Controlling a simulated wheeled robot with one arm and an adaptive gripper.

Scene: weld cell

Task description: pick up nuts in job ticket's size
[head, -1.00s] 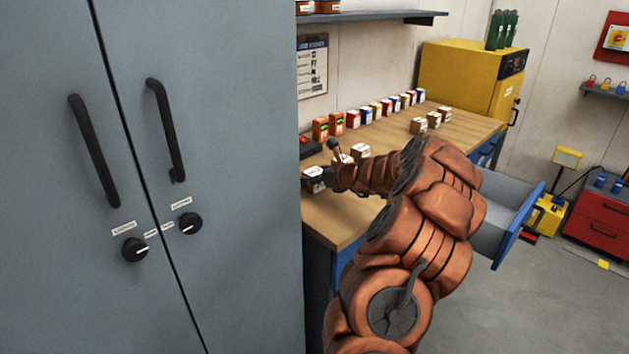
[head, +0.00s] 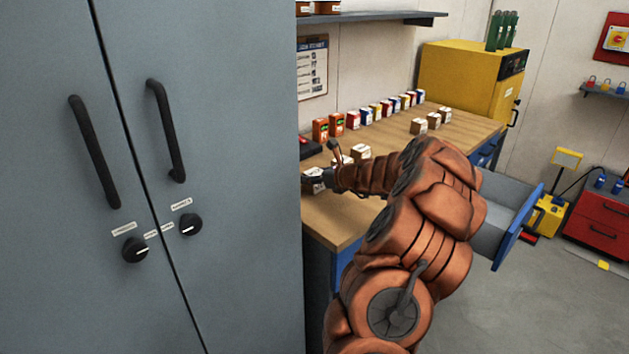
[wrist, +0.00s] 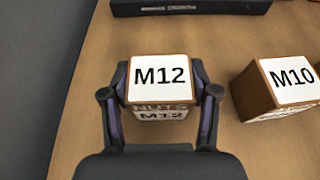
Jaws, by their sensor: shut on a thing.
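In the wrist view my gripper (wrist: 160,100) is shut on a small brown box of M12 nuts (wrist: 160,78), one finger on each side. The box has a white top reading M12 and a front label reading NUTS M12. It is upright over the wooden workbench; I cannot tell whether it touches the wood. A box marked M10 (wrist: 285,85) stands just to its right, apart from it. In the head view the held box (head: 313,180) shows at the bench's near left end, partly hidden by the cabinet and my gripper. A job sheet (head: 313,70) hangs on the wall, its text too small to read.
A grey cabinet (head: 230,120) stands close on the left. Several coloured boxes line the back of the workbench (head: 400,137), and more brown boxes (head: 419,126) stand farther right. An open drawer (head: 508,215) juts out beyond my arm. The bench's middle has clear wood.

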